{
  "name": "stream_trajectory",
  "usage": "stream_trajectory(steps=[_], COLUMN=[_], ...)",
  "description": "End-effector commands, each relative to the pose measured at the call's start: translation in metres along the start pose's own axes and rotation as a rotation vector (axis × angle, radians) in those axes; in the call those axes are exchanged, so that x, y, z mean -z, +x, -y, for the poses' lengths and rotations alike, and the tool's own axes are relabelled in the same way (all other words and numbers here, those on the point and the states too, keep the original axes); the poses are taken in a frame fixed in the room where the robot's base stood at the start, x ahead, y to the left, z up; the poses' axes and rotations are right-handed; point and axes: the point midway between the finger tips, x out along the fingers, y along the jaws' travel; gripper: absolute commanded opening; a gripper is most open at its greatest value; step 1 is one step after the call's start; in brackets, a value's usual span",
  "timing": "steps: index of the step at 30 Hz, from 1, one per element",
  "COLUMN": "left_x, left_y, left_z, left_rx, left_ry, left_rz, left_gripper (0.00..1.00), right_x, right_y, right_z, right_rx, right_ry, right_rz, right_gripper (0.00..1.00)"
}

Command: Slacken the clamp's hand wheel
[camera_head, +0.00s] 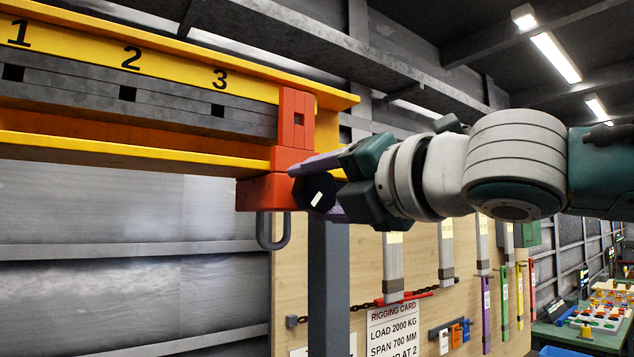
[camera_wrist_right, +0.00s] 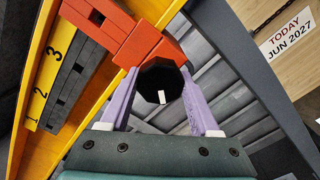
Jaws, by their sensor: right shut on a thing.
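The orange-red clamp (camera_head: 263,193) sits at the right end of the yellow beam (camera_head: 120,57), with a dark shackle (camera_head: 273,233) hanging under it. Its black hand wheel (camera_head: 319,192), with a white mark on its face, is on the clamp's right side. My right gripper (camera_head: 318,180) reaches in from the right, its purple fingers shut on the wheel. In the right wrist view the wheel (camera_wrist_right: 160,82) lies between the two purple fingers, against the clamp body (camera_wrist_right: 148,45). The white mark (camera_wrist_right: 162,97) faces the camera. My left gripper is not in view.
The beam carries the numbers 1, 2 and 3 on its face. A dark post (camera_head: 329,290) stands below the wheel. Behind is a wooden board with a rigging card (camera_head: 394,328) and hanging straps (camera_head: 446,250). A green table (camera_head: 575,338) with small parts is far right.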

Motion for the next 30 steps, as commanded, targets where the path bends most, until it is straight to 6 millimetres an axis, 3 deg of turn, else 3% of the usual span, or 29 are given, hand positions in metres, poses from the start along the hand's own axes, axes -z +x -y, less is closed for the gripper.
stream_trajectory(steps=[10,26,27,30], left_x=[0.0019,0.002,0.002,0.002], left_y=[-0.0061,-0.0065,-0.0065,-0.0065], left_z=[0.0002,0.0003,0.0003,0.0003], left_rx=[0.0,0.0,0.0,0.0], left_ry=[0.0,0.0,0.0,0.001], left_rz=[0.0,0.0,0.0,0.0], left_gripper=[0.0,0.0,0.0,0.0], right_x=[0.0,0.0006,0.0006,0.0005], right_y=[0.0,0.0001,0.0001,0.0001], right_z=[-0.0004,0.0003,0.0003,0.0003], right_rx=[-0.001,-0.001,-0.001,-0.001], right_ry=[-0.14,-0.163,-0.163,-0.162], right_rz=[-0.001,-0.001,-0.001,-0.001], right_gripper=[0.07,0.07,0.65,0.76])
